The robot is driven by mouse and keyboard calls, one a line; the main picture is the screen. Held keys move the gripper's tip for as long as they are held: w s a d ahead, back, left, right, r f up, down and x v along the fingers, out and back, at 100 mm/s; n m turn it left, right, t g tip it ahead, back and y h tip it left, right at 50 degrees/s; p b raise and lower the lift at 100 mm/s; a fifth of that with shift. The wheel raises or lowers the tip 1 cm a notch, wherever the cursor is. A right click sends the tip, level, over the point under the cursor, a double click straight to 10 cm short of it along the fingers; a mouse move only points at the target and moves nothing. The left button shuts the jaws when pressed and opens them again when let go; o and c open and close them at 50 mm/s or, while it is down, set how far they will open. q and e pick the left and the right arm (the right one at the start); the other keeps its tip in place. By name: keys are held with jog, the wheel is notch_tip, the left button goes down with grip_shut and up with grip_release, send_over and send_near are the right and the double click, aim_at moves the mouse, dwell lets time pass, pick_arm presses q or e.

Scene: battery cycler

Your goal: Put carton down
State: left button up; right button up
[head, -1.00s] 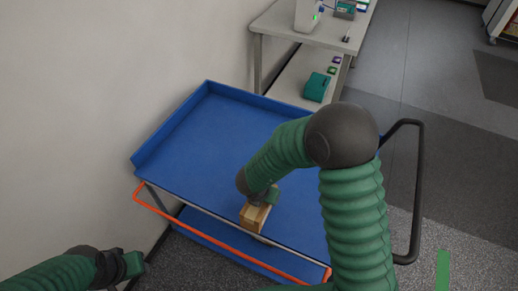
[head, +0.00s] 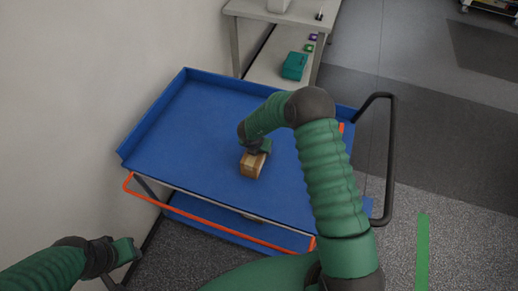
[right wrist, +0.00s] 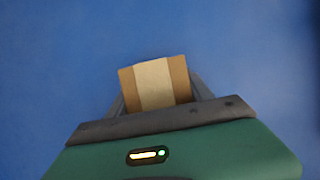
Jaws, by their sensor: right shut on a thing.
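The carton (head: 252,166) is a small brown box with a paler band. It is over the middle of the blue cart's top tray (head: 190,135). My right gripper (head: 259,150) is shut on it from above. In the right wrist view the carton (right wrist: 155,84) sits between the two dark fingers, with blue tray surface all around. I cannot tell whether its underside touches the tray. My left gripper (head: 128,251) is empty at the lower left, off the cart; its finger opening is too small to judge.
The tray has raised rims and is otherwise clear. An orange rail (head: 215,222) runs along its near side and a black handle (head: 390,150) stands at the right. A grey bench (head: 270,62) with a teal case (head: 295,65) is behind. A wall is at the left.

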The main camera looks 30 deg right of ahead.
jog(key=o, duration=1.4)
jog(key=shift+a+f, duration=0.1)
jog(key=shift+f, duration=0.05)
jog(key=shift+o, duration=1.2)
jog(key=v, duration=1.2)
jog(key=shift+p, duration=0.3)
notch_tip(320, 180, up, 6)
jog(key=w+a+n+t, duration=0.2)
jog(key=w+n+t, duration=0.15)
jog(key=n, duration=0.75)
jog(key=s+a+r+n+y, duration=0.35)
jog(key=s+a+n, duration=0.25)
jog(key=n, duration=1)
jog(key=s+d+f+n+g, duration=0.1)
jog(key=s+n+g, duration=0.3)
jog(key=s+n, duration=1.4)
jog(key=shift+d+f+n, duration=0.2)
jog(key=shift+f+n, duration=0.1)
jog(key=shift+f, duration=0.45)
